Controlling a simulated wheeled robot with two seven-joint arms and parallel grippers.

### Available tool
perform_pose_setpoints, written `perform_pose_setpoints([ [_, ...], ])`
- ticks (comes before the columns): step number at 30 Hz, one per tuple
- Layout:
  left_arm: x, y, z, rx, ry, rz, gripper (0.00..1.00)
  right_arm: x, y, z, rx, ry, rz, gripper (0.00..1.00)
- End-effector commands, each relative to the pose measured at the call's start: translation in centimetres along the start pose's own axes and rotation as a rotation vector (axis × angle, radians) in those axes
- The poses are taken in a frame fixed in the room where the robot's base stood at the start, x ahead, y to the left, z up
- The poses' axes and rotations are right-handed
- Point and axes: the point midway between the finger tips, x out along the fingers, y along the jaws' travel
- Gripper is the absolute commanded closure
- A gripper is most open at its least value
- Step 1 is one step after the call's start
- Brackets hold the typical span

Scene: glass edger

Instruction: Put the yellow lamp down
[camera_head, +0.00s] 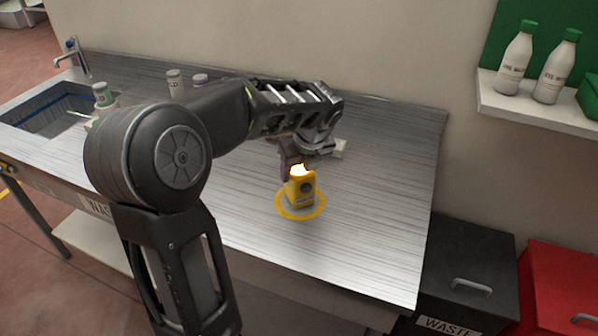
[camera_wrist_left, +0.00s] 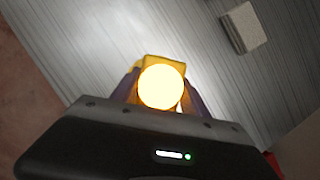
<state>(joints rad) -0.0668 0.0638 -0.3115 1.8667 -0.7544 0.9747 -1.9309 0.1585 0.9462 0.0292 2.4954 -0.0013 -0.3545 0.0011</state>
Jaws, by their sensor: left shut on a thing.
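The yellow lamp (camera_head: 301,190) is upright over a yellow ring (camera_head: 282,211) marked on the metal worktop, with its top glowing. My left gripper (camera_head: 297,171) comes down on the lamp from above and is shut on its upper part. In the left wrist view the lamp's bright round light (camera_wrist_left: 161,87) sits between the fingers, with part of its yellow body (camera_wrist_left: 165,60) behind it. I cannot tell whether the lamp's base touches the worktop. My right gripper is not in view.
The metal worktop (camera_head: 375,220) is clear around the ring, except for a small pale block (camera_head: 340,148) behind the gripper. A sink (camera_head: 45,110) and several small containers are at the left. A shelf with two bottles (camera_head: 515,60) is at the right, above black and red bins (camera_head: 465,260).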

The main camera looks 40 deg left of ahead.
Motion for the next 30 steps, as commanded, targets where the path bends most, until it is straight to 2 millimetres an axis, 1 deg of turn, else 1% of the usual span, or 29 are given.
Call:
perform_pose_setpoints([
  [3,0.60,-0.01,-0.26,0.000,0.000,-0.001,1.00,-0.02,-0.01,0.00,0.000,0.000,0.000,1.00],
  [9,0.57,-0.02,-0.23,0.000,-0.001,-0.002,1.00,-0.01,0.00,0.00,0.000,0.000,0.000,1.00],
  [13,0.90,-0.01,-0.37,-0.001,0.000,-0.001,1.00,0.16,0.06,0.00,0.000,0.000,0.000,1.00],
  [14,0.89,0.00,-0.38,-0.001,0.000,-0.001,0.46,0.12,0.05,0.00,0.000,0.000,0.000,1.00],
  [21,0.85,0.00,-0.37,0.000,0.000,-0.001,0.26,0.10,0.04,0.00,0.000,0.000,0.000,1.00],
  [30,0.68,-0.01,-0.29,0.000,0.000,-0.001,0.26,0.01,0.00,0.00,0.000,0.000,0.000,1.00],
])
